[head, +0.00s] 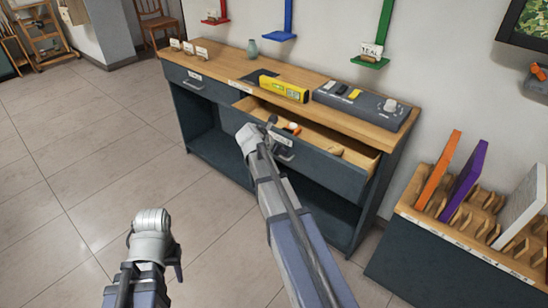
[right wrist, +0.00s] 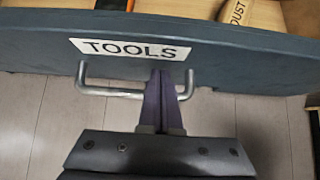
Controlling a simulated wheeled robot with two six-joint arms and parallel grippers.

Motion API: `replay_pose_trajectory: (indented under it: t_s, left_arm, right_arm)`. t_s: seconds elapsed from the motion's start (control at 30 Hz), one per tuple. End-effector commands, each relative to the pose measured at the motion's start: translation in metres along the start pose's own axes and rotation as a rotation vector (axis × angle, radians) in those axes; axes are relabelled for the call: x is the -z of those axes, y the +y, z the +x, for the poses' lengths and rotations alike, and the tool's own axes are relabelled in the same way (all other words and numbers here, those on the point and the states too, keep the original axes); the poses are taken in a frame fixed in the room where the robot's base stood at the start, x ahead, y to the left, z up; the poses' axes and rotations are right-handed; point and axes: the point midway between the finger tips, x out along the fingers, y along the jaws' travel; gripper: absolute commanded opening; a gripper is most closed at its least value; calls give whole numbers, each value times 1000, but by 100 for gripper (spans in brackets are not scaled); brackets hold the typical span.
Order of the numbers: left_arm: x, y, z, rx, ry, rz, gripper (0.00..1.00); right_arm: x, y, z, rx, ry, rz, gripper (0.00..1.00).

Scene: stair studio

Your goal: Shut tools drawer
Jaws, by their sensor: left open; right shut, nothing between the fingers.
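The tools drawer (head: 325,168) stands pulled out from the right part of the dark workbench, with small items inside. In the right wrist view, its dark front (right wrist: 235,58) carries a white TOOLS label (right wrist: 130,49) and a metal bar handle (right wrist: 105,92). My right gripper (head: 270,122) is at the drawer front. The right wrist view shows its two fingers (right wrist: 168,76) shut together, empty, close to the front at the handle's right half; I cannot tell whether they touch. My left gripper (head: 150,245) is low over the floor, away from the bench, its fingertips mostly hidden.
The wooden bench top (head: 225,65) holds a yellow level (head: 284,87), a grey tray (head: 365,105) and a vase (head: 252,48). A closed drawer (head: 196,84) is at the left. A rack (head: 410,225) with coloured panels stands at the right. The tiled floor at the left is free.

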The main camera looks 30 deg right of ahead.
Motion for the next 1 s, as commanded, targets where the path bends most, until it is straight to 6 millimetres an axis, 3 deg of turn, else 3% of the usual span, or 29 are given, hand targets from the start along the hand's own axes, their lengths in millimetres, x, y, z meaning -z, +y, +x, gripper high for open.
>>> replay_pose_trajectory:
  t_s: [0.2,0.5,1.0]
  left_arm:
    - [0,0,0,0,0,0,45]
    - [0,0,0,0,0,0,45]
    - [0,0,0,0,0,0,45]
  right_arm:
    - [-42,2,42,3,-1,2,0]
    - [-82,2,82,1,-1,1,0]
    - [-104,0,103,0,-4,-1,0]
